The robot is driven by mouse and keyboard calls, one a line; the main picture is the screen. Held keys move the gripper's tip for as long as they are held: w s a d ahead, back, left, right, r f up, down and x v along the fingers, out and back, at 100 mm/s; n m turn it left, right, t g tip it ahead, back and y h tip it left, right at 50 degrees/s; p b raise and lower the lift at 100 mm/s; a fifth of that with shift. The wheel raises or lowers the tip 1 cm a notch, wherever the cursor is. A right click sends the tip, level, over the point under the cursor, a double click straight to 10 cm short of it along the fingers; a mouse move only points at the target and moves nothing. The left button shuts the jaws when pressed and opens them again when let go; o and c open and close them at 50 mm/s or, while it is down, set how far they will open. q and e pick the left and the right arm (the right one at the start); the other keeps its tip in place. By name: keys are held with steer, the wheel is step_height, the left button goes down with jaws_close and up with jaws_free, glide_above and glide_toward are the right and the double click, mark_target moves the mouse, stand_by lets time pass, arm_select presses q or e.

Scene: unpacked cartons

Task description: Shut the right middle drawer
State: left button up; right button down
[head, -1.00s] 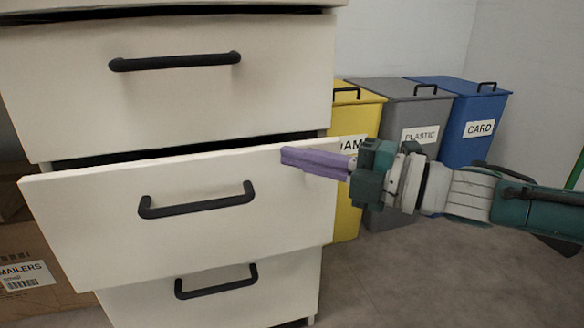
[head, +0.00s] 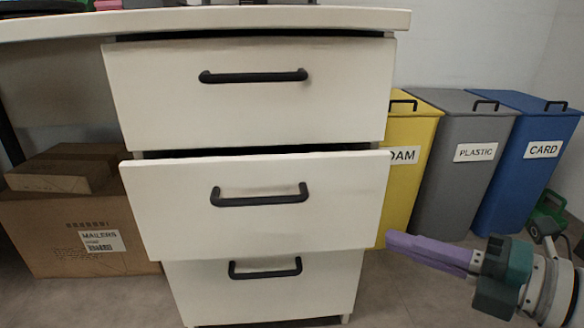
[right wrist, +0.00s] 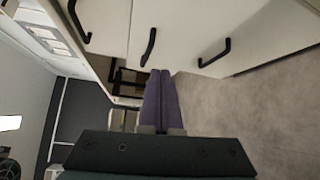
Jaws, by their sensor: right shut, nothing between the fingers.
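The middle drawer (head: 335,215) of the white drawer unit has a black bar handle (head: 260,195). It stands out from the unit, with a dark gap above its front edge. My right gripper (head: 389,242) is to the right of the drawer's lower right corner in the head view, apart from the handle. Its purple fingers are together and empty. In the right wrist view the closed fingers (right wrist: 160,75) point toward the unit, below the middle handle (right wrist: 148,47) in the picture. My left gripper is not in view.
The top drawer (head: 250,115) shows a thin dark gap under the desktop (head: 330,18). The bottom drawer (head: 265,300) is below. Yellow, grey and blue bins (head: 535,190) stand at right. Cardboard boxes (head: 70,240) are at left. Grey floor is clear below my gripper.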

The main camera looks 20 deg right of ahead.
mark_target(338, 162)
steer(key=a+f+n+h+b, duration=0.2)
steer(key=a+f+n+h, duration=0.15)
steer(key=a+f, duration=0.3)
step_height(338, 162, up, 10)
steer(key=r+n+t+h+b, duration=0.1)
steer(key=n+t+h+b, duration=0.2)
steer(key=h, duration=0.7)
steer(key=shift+n+y, duration=0.25)
steer(key=x, duration=0.4)
steer(key=b+x, duration=0.1)
steer(key=x, duration=0.4)
steer(key=b+x, duration=0.1)
steer(key=x, duration=0.4)
steer(key=shift+d+f, duration=0.35)
